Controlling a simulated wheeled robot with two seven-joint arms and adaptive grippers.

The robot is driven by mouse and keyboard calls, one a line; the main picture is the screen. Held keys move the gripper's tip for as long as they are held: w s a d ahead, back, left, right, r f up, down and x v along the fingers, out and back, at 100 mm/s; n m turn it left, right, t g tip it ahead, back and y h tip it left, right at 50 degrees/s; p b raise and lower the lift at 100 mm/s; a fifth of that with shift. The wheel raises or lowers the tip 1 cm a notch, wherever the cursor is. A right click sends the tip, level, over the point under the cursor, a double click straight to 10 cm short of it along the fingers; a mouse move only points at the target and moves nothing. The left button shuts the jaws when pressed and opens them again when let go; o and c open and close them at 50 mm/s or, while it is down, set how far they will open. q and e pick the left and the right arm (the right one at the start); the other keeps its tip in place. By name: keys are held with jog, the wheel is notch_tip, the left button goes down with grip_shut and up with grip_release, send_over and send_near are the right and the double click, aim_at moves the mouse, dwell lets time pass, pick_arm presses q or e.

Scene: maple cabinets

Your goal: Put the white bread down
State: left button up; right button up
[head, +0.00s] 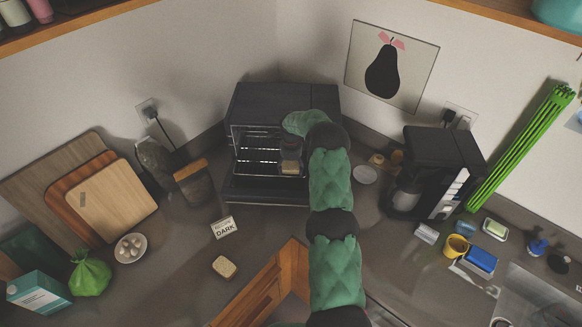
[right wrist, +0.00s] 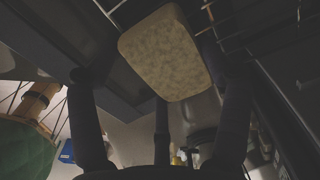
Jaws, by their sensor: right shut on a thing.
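A pale, speckled slice of white bread (right wrist: 165,52) with rounded corners sits between the dark fingers of my right gripper (right wrist: 163,85) in the right wrist view. In the head view my right gripper (head: 291,150) is at the open front of the black toaster oven (head: 268,100). It is shut on the bread (head: 290,168), which is held by the wire racks. Whether the bread touches a rack cannot be told. A second bread slice (head: 223,267) lies flat on the counter. My left gripper is not in view.
A coffee machine (head: 435,170) and a small white plate (head: 365,175) are right. Counter around the second slice is clear.

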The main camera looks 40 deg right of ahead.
aim_at(291, 168)
jog(key=shift+f, duration=0.4)
jog(key=shift+f, duration=0.2)
jog(key=o, duration=1.1)
jog(key=shift+c, duration=0.2)
jog(key=shift+r, duration=0.1)
jog(key=shift+r, duration=0.1)
notch_tip(291, 168, up, 12)
jog(key=b, duration=0.1)
jog(key=shift+b, duration=0.4)
